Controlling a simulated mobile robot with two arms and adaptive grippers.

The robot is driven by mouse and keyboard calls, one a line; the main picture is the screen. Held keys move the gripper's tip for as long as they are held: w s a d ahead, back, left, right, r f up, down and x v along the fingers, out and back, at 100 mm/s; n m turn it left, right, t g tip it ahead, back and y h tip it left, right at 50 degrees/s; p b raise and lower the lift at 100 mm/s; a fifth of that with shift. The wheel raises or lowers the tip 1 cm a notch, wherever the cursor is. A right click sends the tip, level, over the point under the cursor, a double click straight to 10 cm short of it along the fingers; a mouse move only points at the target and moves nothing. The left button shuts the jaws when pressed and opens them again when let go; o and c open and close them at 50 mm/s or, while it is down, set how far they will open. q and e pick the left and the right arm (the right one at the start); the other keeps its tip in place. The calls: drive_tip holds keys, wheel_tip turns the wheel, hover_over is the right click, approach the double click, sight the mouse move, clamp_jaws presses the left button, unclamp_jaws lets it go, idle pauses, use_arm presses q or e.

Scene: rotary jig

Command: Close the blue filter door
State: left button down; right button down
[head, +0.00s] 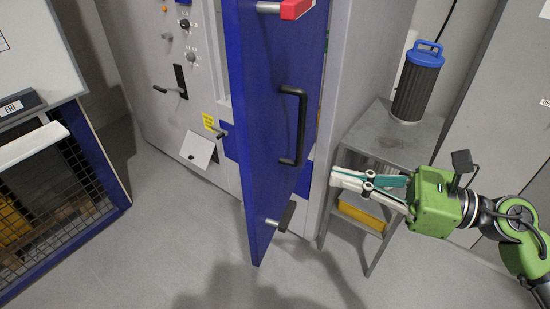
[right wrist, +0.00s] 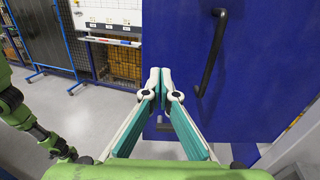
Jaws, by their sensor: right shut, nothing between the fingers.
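The blue filter door (head: 262,130) stands open and swung out from the grey cabinet (head: 372,60). It has a long black pull handle (head: 299,125), a red-ended latch handle (head: 292,9) near the top and a black-ended one (head: 284,218) near the bottom. My right gripper (head: 334,176) is shut and empty, to the right of the door and a little below the pull handle. In the right wrist view its fingertips (right wrist: 159,75) point towards the blue door (right wrist: 262,60), with the handle (right wrist: 211,52) to their right. I cannot tell whether they touch the door. My left gripper is not in view.
A grey metal stand (head: 385,146) with a dark blue-topped filter cylinder (head: 417,85) and a yellow bin (head: 362,215) stands behind my right gripper. A mesh-fronted blue frame (head: 60,190) is at the left. The floor (head: 190,235) left of the door is clear.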

sight(260, 156)
drive_tip(key=p+x, duration=0.2)
drive_tip(key=x, duration=0.1)
drive_tip(key=p+x, duration=0.2)
drive_tip(key=x, duration=0.2)
drive_tip(key=p+x, duration=0.1)
drive_tip(key=x, duration=0.3)
drive_tip(key=shift+r+p, duration=0.3)
drive_tip(key=shift+p, duration=0.1)
drive_tip(key=shift+w+a+f, duration=0.1)
drive_tip(key=shift+a, duration=0.25)
drive_tip(key=shift+w+a+f, duration=0.15)
drive_tip(key=shift+a, duration=0.2)
drive_tip(key=shift+p, duration=0.3)
